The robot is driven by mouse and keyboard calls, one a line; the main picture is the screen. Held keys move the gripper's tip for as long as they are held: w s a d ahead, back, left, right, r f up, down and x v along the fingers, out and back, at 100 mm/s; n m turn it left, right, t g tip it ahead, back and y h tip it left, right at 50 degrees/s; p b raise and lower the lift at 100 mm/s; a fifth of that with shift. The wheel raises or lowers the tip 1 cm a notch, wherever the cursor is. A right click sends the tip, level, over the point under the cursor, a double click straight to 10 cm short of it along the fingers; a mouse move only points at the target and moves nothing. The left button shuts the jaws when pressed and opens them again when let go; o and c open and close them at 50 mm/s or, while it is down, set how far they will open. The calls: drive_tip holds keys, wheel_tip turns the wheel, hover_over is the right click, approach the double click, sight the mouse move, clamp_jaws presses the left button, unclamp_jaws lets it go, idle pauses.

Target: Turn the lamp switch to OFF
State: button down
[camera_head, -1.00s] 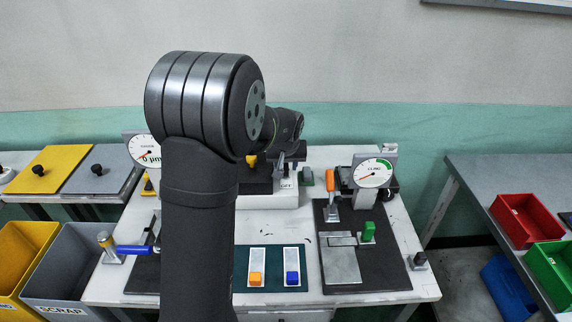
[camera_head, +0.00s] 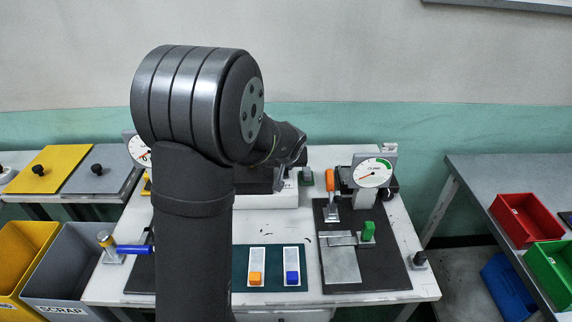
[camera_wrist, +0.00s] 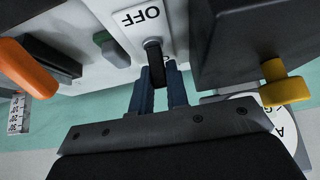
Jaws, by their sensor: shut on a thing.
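The lamp switch (camera_wrist: 154,56) is a dark lever on a white panel. It shows in the wrist view close to the printed OFF label (camera_wrist: 140,16). My gripper (camera_wrist: 160,72) has its two blue-grey fingers on either side of the lever and is shut on it. In the head view, my gripper (camera_head: 279,181) is at the white box (camera_head: 265,201) behind the middle of the bench. There my gripper and arm hide the lever and the label.
A green knob (camera_wrist: 110,48) and an orange handle (camera_wrist: 25,68) lie left in the wrist view. A dark block (camera_wrist: 250,45) with a yellow knob (camera_wrist: 286,85) stands close on the right. A round gauge (camera_head: 373,173) stands right of the box.

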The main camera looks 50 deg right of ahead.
drive_tip(key=shift+a, duration=0.1)
idle(0.4)
drive_tip(key=c, duration=1.4)
unclamp_jaws()
drive_tip(key=v, duration=1.7)
drive_tip(key=shift+s+a, duration=0.35)
drive_tip(key=shift+s, duration=0.1)
drive_tip(key=shift+f, duration=0.1)
